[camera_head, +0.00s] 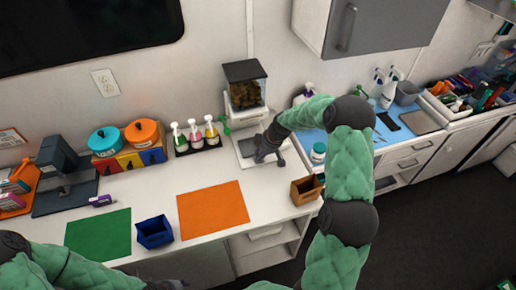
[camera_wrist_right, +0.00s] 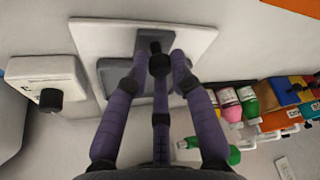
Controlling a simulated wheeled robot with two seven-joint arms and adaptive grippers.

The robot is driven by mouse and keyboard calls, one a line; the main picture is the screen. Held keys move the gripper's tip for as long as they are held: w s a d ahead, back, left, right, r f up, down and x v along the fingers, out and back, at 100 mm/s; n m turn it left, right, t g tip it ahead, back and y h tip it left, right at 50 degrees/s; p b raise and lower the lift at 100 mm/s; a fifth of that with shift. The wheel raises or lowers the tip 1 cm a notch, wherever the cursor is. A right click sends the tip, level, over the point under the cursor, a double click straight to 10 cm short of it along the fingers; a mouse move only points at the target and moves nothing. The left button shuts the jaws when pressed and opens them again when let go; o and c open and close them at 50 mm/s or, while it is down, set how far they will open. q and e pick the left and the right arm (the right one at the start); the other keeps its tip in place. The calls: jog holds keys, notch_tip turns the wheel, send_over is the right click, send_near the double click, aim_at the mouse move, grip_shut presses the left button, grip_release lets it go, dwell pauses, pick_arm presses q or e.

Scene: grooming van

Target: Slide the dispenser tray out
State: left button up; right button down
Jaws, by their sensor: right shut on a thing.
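The dispenser (camera_head: 245,87), with a black lid and a clear bin of brown pieces, stands against the back wall. The grey dispenser tray (camera_head: 246,147) lies low in front of it on a white base. In the right wrist view the grey tray (camera_wrist_right: 115,76) shows with a dark upright knob (camera_wrist_right: 155,47). My right gripper (camera_head: 266,152) is down at the tray. In the wrist view its purple fingers (camera_wrist_right: 160,66) are closed around the knob, which they partly hide. My left arm shows at the bottom left, but its gripper is outside the picture.
Several pump bottles (camera_head: 194,134) stand left of the dispenser. An orange mat (camera_head: 212,209) lies in front, with a blue bin (camera_head: 153,232) and a green mat (camera_head: 98,234) to its left. A brown bin (camera_head: 306,190) stands at the counter's front edge, right of the tray.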

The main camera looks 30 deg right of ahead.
jog(key=s, duration=0.2)
jog(key=s+a+b, duration=0.1)
jog(key=s, duration=0.3)
jog(key=shift+s+a+b, duration=0.15)
jog(key=shift+a+b, duration=0.15)
jog(key=shift+b, duration=0.1)
jog(key=c, duration=1.1)
grip_release()
jog(key=shift+a, duration=0.1)
jog(key=v, duration=1.2)
jog(key=shift+r, duration=0.1)
